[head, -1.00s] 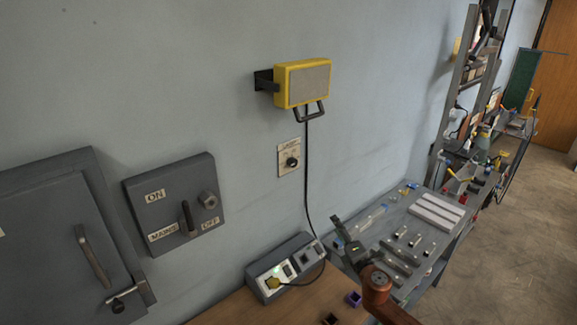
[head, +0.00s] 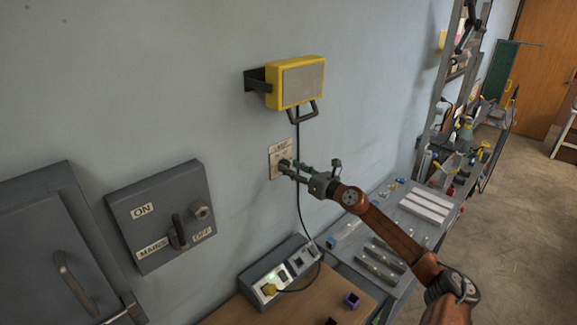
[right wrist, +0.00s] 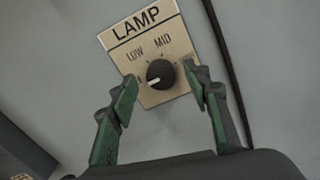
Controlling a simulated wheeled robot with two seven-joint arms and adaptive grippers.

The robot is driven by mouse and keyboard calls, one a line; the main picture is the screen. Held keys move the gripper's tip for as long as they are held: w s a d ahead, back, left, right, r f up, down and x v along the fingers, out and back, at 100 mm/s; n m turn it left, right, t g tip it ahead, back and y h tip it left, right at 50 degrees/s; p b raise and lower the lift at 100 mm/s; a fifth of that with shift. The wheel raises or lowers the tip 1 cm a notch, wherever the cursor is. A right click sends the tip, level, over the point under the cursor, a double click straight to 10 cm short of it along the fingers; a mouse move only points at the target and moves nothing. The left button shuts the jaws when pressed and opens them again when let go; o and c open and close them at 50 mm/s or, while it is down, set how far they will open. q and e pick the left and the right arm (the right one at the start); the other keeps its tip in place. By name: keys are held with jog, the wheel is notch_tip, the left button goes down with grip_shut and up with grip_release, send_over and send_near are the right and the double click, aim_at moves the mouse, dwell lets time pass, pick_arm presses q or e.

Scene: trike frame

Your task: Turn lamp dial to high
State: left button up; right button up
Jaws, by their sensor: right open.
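The lamp dial is a round black knob (right wrist: 160,73) on a beige wall plate (right wrist: 155,42) marked LAMP, LOW and MID. A third label at the right is mostly hidden by a fingertip. A small pale mark shows at the knob's lower left. My right gripper (right wrist: 160,84) is open, with one green-padded finger on each side of the knob and gaps to it. In the head view my right gripper (head: 292,169) reaches the plate (head: 273,160) and covers the knob. The yellow lamp (head: 303,82) hangs above on the wall; its grey face looks unlit. My left gripper is not in view.
A black cable (head: 299,205) hangs from the lamp, close to my right gripper, down to a socket box (head: 278,270) on a wooden bench. A grey mains switch box (head: 160,218) is on the wall to the left. A metal bench with parts stands at the right.

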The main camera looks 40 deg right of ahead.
jog(key=shift+w, duration=1.05)
jog(key=c, duration=1.1)
